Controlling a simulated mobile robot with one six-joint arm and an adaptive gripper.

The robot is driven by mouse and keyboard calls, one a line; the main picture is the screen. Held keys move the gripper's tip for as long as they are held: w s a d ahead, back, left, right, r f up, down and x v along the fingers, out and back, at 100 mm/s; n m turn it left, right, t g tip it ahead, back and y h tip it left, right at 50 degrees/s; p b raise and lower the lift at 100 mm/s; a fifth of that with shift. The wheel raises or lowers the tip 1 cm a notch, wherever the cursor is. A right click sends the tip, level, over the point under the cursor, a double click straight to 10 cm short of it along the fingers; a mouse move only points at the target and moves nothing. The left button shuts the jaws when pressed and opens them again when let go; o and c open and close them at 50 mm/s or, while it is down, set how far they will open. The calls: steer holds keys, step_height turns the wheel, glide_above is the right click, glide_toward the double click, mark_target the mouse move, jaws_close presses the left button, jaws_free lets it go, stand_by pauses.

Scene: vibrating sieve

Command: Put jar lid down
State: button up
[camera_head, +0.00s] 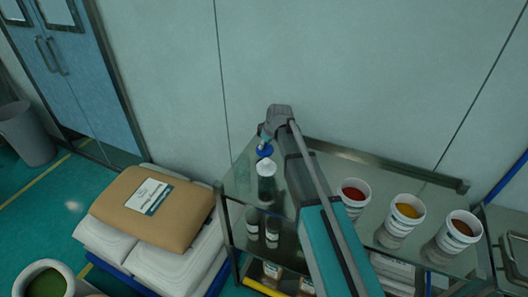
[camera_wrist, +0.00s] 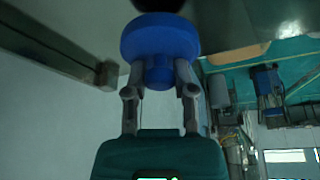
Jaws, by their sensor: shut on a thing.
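A blue jar lid (camera_head: 264,151) shows at the left end of the metal shelf unit, just beyond the open top of a clear jar (camera_head: 267,188) in the head view. White contents show at the jar's mouth. In the wrist view the blue lid (camera_wrist: 160,40) has a round disc and a smaller knob. My gripper (camera_wrist: 160,88) is shut on that knob, one finger on each side. In the head view my gripper (camera_head: 265,138) is small and partly hidden by my arm. I cannot tell whether the lid touches the shelf or hangs above it.
Tubs with red (camera_head: 353,194), yellow (camera_head: 404,218) and brown (camera_head: 456,236) contents stand right of my arm on the shelf top (camera_head: 330,160). Small bottles (camera_head: 262,229) sit on a lower level. A brown sack (camera_head: 150,208) lies on white sacks at left. A wall stands behind.

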mark_target(265, 149)
steer(key=shift+f+b, duration=1.4)
steer(key=shift+f, duration=0.2)
steer(key=shift+f, duration=0.15)
steer(key=o, duration=0.8)
steer(key=shift+o, duration=0.2)
steer(key=p+v, duration=1.1)
steer(key=v, duration=0.1)
steer(key=shift+a, duration=0.1)
